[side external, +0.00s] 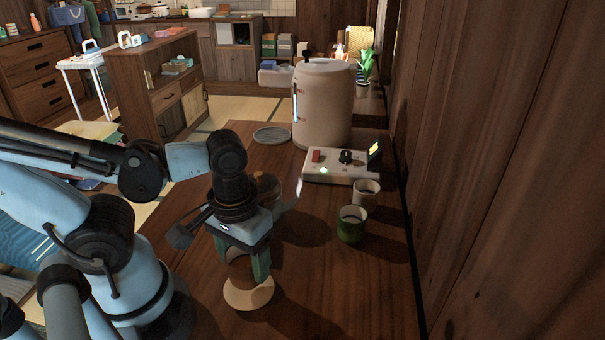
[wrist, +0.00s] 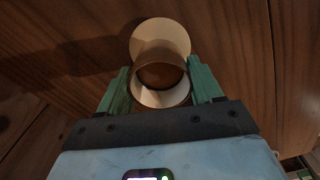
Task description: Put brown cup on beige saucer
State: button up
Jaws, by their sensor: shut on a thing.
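The brown cup (side external: 240,269) is between the fingers of my gripper (side external: 247,264) in the side view. My gripper is shut on it. In the wrist view the cup (wrist: 160,53) sits between the two green fingers (wrist: 162,88), with its opening facing the camera. The beige saucer (side external: 248,296) lies on the table just below the cup in the side view. In the wrist view the saucer (wrist: 160,30) shows beyond the cup's upper edge, partly hidden by it. I cannot tell whether the cup touches the saucer.
A green cup (side external: 351,229) and a pale cup (side external: 367,192) stand to the right. Behind them are a white control box (side external: 345,168), a large beige canister (side external: 322,105) and a grey round plate (side external: 272,135). A wooden wall (side external: 480,170) bounds the right side.

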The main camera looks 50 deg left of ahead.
jog(key=shift+f, duration=0.95)
jog(key=o, duration=1.2)
jog(key=shift+f, duration=0.15)
jog(key=shift+c, duration=0.2)
notch_tip(320, 180, up, 12)
jog(key=w+a+f+m+t, duration=0.1)
jog(key=w+a+m+t, duration=0.1)
jog(key=w, duration=0.4)
jog(key=w+a+f+m+t, duration=0.1)
jog(key=w+a+m+t, duration=0.1)
jog(key=w+t, duration=0.3)
jog(key=shift+w+a+f+m, duration=0.2)
jog(key=shift+w+m, duration=0.1)
jog(key=shift+w, duration=0.2)
